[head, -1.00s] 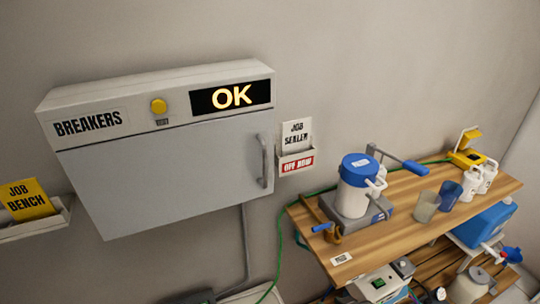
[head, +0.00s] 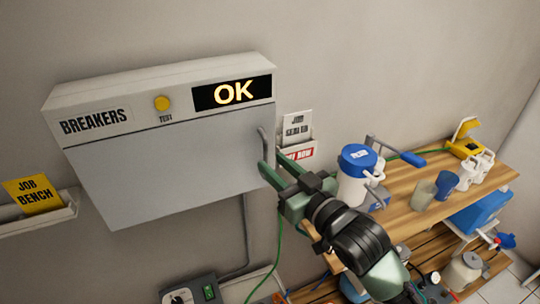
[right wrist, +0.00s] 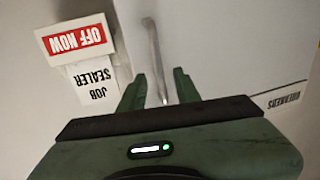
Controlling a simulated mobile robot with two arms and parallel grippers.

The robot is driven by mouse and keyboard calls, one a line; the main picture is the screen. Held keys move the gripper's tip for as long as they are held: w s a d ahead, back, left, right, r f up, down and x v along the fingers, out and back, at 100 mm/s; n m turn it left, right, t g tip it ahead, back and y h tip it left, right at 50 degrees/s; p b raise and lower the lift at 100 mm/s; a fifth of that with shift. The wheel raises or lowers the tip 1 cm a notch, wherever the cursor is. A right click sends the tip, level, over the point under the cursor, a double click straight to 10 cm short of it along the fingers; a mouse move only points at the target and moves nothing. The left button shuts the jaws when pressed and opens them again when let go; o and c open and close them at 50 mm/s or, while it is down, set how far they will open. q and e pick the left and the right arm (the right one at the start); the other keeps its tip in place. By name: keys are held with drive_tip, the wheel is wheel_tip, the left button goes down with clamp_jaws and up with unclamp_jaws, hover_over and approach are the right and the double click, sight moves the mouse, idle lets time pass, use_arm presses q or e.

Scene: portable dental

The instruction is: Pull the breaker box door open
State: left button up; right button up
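The breaker box (head: 160,140) is on the wall at the left of the head view, its grey door (head: 165,170) closed. Its vertical bar handle (head: 263,146) is at the door's right edge. My right gripper (head: 272,170) is open at the lower end of the handle in the head view. In the right wrist view the handle (right wrist: 155,55) runs down between the two green fingers (right wrist: 158,88); I cannot tell whether they touch it. The fingers hide the handle's lower end in the head view. My left gripper is not in view.
A card holder (head: 298,148) with a "JOB SEALER" card is on the wall just right of the box. A wooden bench (head: 410,205) with a blue-lidded container (head: 356,175) stands to the right. A yellow card (head: 33,193) sits in a holder at the left.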

drive_tip(key=shift+x, duration=1.25)
clamp_jaws()
idle(0.5)
